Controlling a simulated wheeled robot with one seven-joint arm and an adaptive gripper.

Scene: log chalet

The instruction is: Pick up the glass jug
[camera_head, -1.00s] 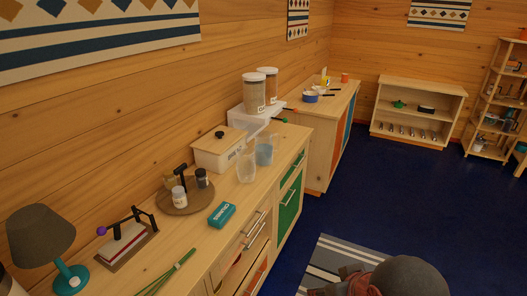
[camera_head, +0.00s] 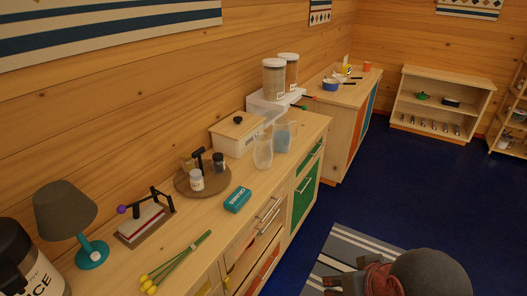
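Two clear vessels stand side by side on the long wooden counter, right of the white lidded box. The nearer one is a clear glass vessel (camera_head: 263,153); the farther one is a bluish clear vessel (camera_head: 284,136). At this size I cannot tell for sure which is the glass jug. My arm shows at the bottom right, over the floor and rug. What looks like my gripper (camera_head: 336,284) is at its left end, low and well apart from both vessels. Its fingers are too small and dark to show whether they are open.
The counter (camera_head: 190,232) also carries a lamp (camera_head: 66,212), a green-stemmed bunch (camera_head: 178,262), a teal box (camera_head: 237,199), a round tray of jars (camera_head: 183,184), a lidded box (camera_head: 236,135) and canisters (camera_head: 274,78) on a stand. Blue floor (camera_head: 400,190) lies open to the right.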

